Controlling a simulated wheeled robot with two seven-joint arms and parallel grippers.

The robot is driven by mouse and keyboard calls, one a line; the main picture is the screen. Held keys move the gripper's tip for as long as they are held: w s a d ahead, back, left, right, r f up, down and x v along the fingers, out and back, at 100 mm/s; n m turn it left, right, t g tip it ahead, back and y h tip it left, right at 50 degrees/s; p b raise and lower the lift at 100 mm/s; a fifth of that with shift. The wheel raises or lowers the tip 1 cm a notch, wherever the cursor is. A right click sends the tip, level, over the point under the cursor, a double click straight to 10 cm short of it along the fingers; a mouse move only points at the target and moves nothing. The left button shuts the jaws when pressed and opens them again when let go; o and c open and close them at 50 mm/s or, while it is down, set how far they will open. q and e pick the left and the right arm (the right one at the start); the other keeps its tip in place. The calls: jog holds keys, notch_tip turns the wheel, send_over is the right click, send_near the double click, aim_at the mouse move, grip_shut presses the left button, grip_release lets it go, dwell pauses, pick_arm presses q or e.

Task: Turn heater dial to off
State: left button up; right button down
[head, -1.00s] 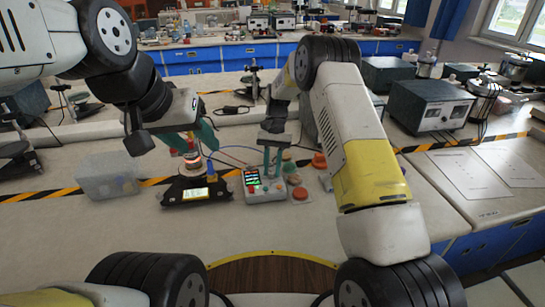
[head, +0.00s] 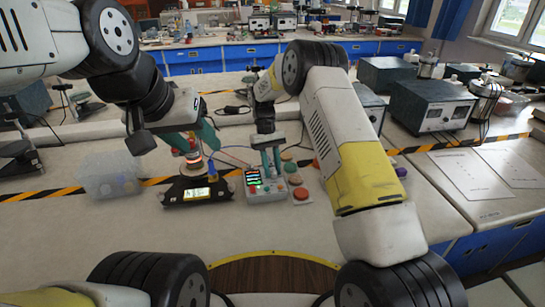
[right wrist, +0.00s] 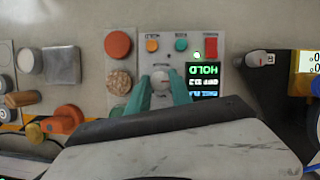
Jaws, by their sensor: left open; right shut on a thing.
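A grey control box (head: 263,186) with a lit screen (head: 252,176) stands on the bench. In the right wrist view its screen (right wrist: 203,78) reads HOLD, and a round pale dial (right wrist: 162,82) sits beside it. My right gripper (right wrist: 160,91) is shut on this dial, one green finger on each side. In the head view the right gripper (head: 270,167) points down onto the box and hides the dial.
A clear tub (head: 110,178) stands left of the black device. Orange and green round buttons (head: 289,167) lie right of the box. The bench front is mostly clear.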

dwell(0.4)
jog(key=c, duration=1.1)
grip_release()
jog(key=shift+c, duration=0.2)
jog(key=v, duration=0.7)
jog(key=shift+w+r, duration=0.15)
jog(key=shift+r, duration=0.2)
